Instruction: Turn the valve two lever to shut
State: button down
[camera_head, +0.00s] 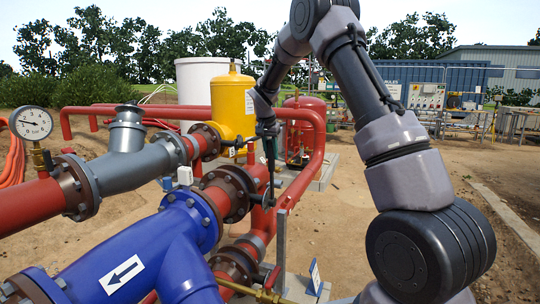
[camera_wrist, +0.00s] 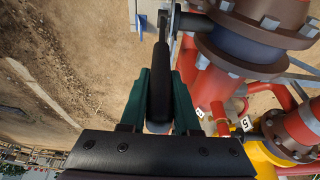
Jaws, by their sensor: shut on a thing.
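My gripper (camera_wrist: 161,75) has its two green fingers closed on both sides of a dark lever (camera_wrist: 158,98) in the wrist view. The lever runs up the picture to a grey pivot arm (camera_wrist: 174,20) beside a brown flange (camera_wrist: 262,28). In the head view my gripper (camera_head: 269,148) hangs near the picture's middle, beside the red pipework and behind the brown flange of the blue pipe. The lever is small and partly hidden there. No label naming it as valve two is readable.
A blue pipe (camera_head: 150,262) with a white arrow plate fills the lower left. A pressure gauge (camera_head: 33,122) stands at the far left. A yellow tank (camera_head: 232,104) and a red vessel (camera_head: 304,128) stand behind. Bare dirt lies open at the right.

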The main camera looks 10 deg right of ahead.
jog(key=shift+w+d+g+y, duration=0.3)
jog(key=shift+w+d+g, duration=0.15)
jog(key=shift+w, duration=0.3)
jog(key=shift+d+r, duration=0.1)
jog(key=c, duration=0.6)
grip_release()
jog(key=shift+w, duration=0.1)
jog(key=shift+c, duration=0.2)
jog(key=v, duration=0.9)
jog(key=shift+r, duration=0.2)
jog(key=shift+s+r, duration=0.2)
jog(key=shift+r, duration=0.4)
